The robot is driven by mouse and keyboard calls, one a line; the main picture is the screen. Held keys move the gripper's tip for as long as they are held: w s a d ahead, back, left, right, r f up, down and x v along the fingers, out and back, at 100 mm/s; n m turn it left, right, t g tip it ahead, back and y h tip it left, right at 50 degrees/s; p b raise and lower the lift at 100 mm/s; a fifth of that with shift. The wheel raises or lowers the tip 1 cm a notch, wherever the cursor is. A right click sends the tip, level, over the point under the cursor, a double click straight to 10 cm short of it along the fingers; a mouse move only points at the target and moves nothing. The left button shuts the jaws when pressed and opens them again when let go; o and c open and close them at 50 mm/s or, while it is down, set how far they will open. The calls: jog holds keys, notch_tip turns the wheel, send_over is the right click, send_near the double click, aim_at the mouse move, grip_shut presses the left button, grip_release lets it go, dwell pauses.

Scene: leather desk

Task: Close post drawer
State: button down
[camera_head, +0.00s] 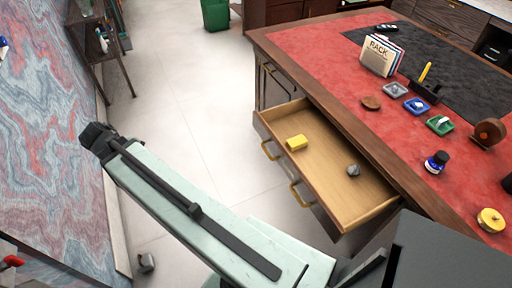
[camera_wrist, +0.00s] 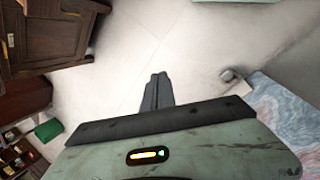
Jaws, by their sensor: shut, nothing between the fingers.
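The wooden drawer (camera_head: 325,150) is pulled well out of the red-topped desk (camera_head: 300,50). Its front, with two brass handles, faces the lower left in the head view. Inside lie a yellow block (camera_head: 297,142) and a small grey object (camera_head: 353,170). My gripper (camera_head: 97,138) is at the end of my outstretched arm, left of the drawer and well apart from it, over the pale floor. In the wrist view my gripper's fingers (camera_wrist: 158,78) are together with nothing between them. I cannot identify the drawer in the wrist view.
A marbled panel (camera_head: 50,130) and a shelf rack (camera_head: 100,45) stand at the left. A green bin (camera_head: 215,14) is at the back. A small grey object (camera_head: 146,262) lies on the floor.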

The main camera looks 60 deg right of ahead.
jog(key=s+d+f+n+g+h+b, duration=0.1)
jog(key=s+d+f+n+h+b, duration=0.15)
jog(key=d+f+b, duration=0.8)
jog(key=n+g+h+b, duration=0.6)
jog(key=g+h+b, duration=0.2)
jog(key=b, duration=1.1)
send_near(263, 132)
jog(key=x, duration=0.7)
jog(key=shift+s+a+r, duration=0.1)
jog(key=shift+r, duration=0.05)
